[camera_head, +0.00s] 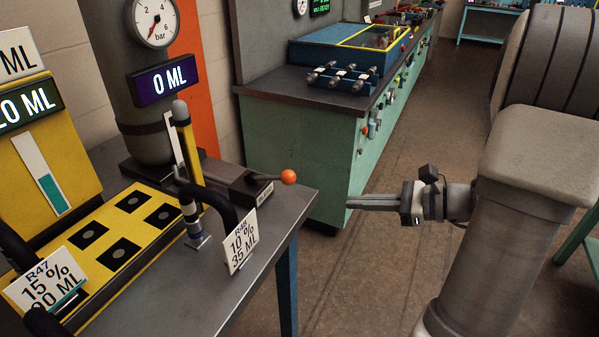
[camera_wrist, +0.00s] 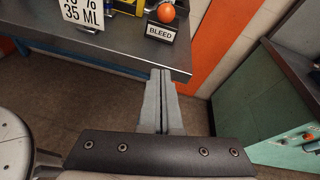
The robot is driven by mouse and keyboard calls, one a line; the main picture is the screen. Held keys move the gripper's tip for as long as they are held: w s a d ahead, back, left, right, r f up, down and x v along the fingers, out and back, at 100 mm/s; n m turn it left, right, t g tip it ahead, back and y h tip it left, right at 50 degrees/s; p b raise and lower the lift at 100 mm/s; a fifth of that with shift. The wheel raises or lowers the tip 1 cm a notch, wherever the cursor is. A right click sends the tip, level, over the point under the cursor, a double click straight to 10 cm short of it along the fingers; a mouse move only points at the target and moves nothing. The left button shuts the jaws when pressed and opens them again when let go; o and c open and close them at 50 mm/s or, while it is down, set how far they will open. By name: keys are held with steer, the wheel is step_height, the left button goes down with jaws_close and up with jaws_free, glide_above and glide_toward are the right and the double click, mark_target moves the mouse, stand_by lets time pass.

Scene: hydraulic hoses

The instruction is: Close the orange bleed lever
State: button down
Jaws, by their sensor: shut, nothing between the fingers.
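The bleed lever has an orange ball knob (camera_head: 288,177) on a thin rod. The rod comes out of a dark block (camera_head: 246,186) on the grey table at the left. In the wrist view the orange knob (camera_wrist: 166,13) is at the top, above a black-framed "BLEED" label (camera_wrist: 161,32). My gripper (camera_head: 350,202) is shut and empty, with its fingers together. It is to the right of the table, apart from the lever, pointing left in the head view. In the wrist view its fingers (camera_wrist: 160,75) point toward the table edge below the label.
The grey table (camera_head: 262,262) holds a hose with an "R46 10% 35 ML" tag (camera_head: 240,241), a yellow tray (camera_head: 150,197), and a cylinder with a gauge (camera_head: 153,22) and "0 ML" display (camera_head: 163,85). A green cabinet (camera_head: 300,150) stands behind. Open floor lies around my gripper.

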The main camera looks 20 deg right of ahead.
steer(key=b, duration=0.2)
glide_toward(273, 178)
steer(key=shift+w+a+f, duration=0.5)
steer(key=shift+w+f, duration=0.4)
steer(key=shift+f, duration=1.05)
steer(key=shift+r, duration=0.15)
steer(key=shift+r+h+p, duration=0.3)
steer(key=shift+r+p, duration=0.05)
steer(key=shift+p, duration=0.6)
